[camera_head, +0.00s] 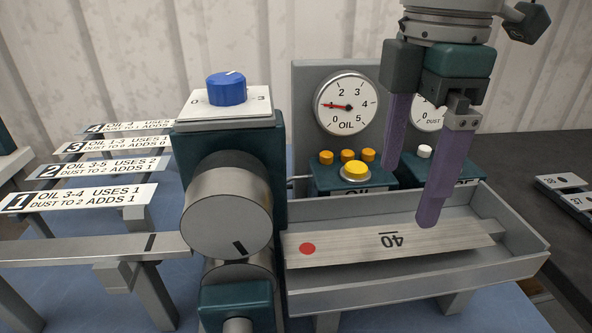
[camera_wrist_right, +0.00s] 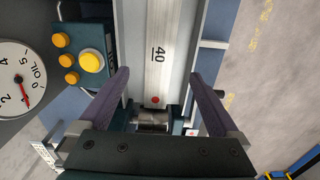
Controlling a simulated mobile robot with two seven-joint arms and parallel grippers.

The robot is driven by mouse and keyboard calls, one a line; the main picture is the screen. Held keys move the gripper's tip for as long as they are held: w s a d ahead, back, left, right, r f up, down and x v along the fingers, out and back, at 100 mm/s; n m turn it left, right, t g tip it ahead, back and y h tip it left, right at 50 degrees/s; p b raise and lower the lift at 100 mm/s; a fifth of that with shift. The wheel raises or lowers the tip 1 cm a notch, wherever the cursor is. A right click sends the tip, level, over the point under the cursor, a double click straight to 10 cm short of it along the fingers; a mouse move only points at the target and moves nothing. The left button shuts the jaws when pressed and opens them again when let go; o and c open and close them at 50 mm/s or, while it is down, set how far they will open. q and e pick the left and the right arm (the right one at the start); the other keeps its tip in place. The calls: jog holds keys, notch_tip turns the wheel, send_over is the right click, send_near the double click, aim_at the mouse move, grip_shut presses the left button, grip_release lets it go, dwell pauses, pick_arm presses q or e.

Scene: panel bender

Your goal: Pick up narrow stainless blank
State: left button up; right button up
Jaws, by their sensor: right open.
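The narrow stainless blank (camera_head: 350,247) is a flat brushed strip with a red dot at its left end and an upside-down "40". It lies lengthwise in a grey metal tray (camera_head: 430,288). My right gripper (camera_head: 410,193) is open and empty, its purple fingers pointing down over the right half of the tray. In the right wrist view, the blank (camera_wrist_right: 157,50) runs between the spread fingers (camera_wrist_right: 158,76), which do not appear to touch it. My left gripper is not in view.
A roller machine (camera_head: 227,212) with a blue knob (camera_head: 226,89) stands at the tray's left end. Behind the tray are an oil gauge (camera_head: 346,104) and a yellow button (camera_head: 356,169). Labelled strips (camera_head: 80,198) sit at left. A dark surface with numbered plates (camera_head: 570,190) is at right.

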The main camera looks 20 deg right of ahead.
aim_at(392, 240)
notch_tip(392, 240, down, 7)
jog(key=shift+d+f, duration=0.1)
dwell(0.3)
jog(key=shift+c, duration=0.3)
jog(key=c, duration=1.4)
jog(key=shift+c, duration=0.2)
